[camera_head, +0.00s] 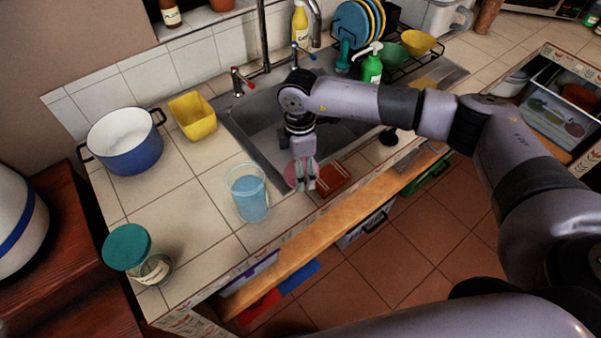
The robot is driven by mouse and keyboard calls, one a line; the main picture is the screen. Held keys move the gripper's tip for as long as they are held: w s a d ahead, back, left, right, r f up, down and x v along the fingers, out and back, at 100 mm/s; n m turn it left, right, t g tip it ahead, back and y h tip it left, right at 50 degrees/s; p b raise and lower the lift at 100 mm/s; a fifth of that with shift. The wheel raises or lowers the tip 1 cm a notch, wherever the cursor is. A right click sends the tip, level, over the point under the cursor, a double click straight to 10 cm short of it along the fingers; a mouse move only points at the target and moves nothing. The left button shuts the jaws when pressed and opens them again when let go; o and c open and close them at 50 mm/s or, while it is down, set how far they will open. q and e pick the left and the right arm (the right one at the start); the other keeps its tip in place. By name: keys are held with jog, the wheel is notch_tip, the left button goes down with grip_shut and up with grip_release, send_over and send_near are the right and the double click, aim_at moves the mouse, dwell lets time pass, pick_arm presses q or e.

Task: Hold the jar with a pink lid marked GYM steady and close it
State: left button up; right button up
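My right gripper (304,184) points down at the sink's front edge. Its fingers appear closed on a round pink lid (291,175), seen tilted and partly hidden by them. An open, clear bluish container (248,192) stands upright on the tiled counter, left of the gripper and apart from it. I can read no GYM marking on it. My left gripper is not in view.
A blue pot (124,145) and a yellow container (192,117) stand at the back left. The sink (262,142) lies behind the gripper. A reddish-brown square (336,179) lies just right of the gripper. The counter tiles around the bluish container are mostly clear.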

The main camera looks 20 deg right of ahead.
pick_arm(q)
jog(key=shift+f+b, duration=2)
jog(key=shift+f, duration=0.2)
pick_arm(e)
notch_tip(320, 180, up, 18)
jog(key=shift+f, duration=0.25)
jog(key=shift+f, duration=0.1)
